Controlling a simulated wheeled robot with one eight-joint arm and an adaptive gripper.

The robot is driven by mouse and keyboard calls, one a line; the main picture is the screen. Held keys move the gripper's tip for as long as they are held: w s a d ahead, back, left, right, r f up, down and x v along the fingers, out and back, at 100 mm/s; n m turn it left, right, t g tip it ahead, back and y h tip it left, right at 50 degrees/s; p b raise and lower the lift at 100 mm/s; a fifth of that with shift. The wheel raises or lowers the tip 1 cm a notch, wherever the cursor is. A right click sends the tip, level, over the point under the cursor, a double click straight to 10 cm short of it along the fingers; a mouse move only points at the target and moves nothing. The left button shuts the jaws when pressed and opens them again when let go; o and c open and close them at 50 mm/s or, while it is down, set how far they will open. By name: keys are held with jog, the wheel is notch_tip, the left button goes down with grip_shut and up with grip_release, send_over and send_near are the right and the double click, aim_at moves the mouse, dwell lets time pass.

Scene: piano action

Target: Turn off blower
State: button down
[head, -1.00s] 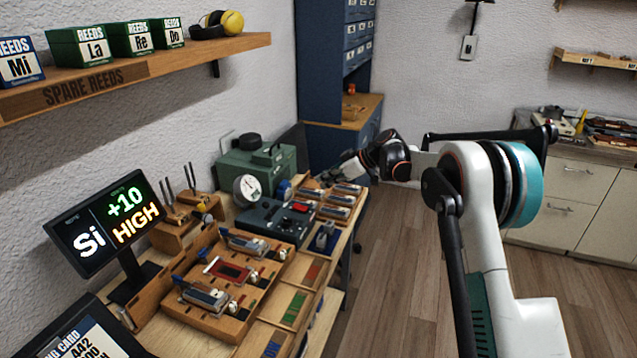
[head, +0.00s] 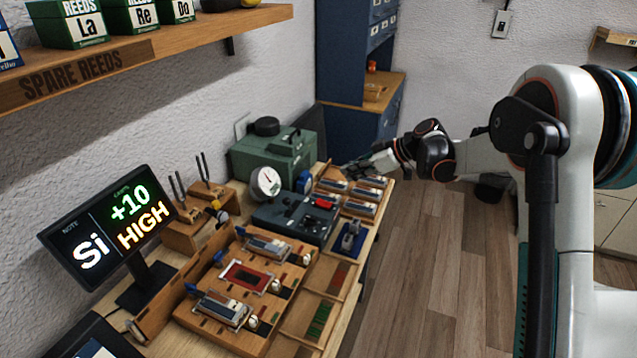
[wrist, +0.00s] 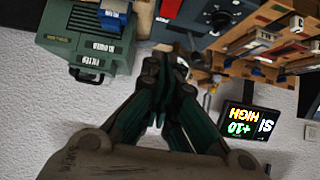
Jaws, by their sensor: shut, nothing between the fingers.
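The blower is a green box (head: 275,152) at the back of the bench, with a round white gauge (head: 266,182) in front and a blue part (head: 303,180) at its right front. In the wrist view the green box (wrist: 88,50) is upside down, lettered BLOWER and FILTER, with the blue part (wrist: 116,8) at the top edge. A dark control box (head: 290,218) with a red switch (head: 324,203) stands before it; the switch shows in the wrist view (wrist: 171,8). My gripper (head: 348,172) is shut and empty, right of the blower, apparently not touching it.
A tuner display (head: 110,225) reads Si, +10, HIGH. A wooden jig (head: 205,318) with reed parts fills the near bench. Reed trays lie by the bench's right edge. A shelf (head: 190,38) hangs above left. The floor (head: 425,270) to the right is clear.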

jog(key=shift+s, duration=0.1)
dwell(0.3)
jog(key=b, duration=0.3)
send_over(324, 202)
notch_tip(324, 202, down, 6)
jog(key=shift+f, duration=0.25)
notch_tip(324, 202, down, 2)
jog(key=shift+d+f+b, duration=0.1)
jog(key=shift+f+b, duration=0.1)
jog(key=shift+b, duration=0.2)
jog(key=shift+f, duration=0.55)
jog(key=shift+a+f, duration=0.35)
jog(key=shift+d+b, duration=0.25)
jog(key=shift+b, duration=0.05)
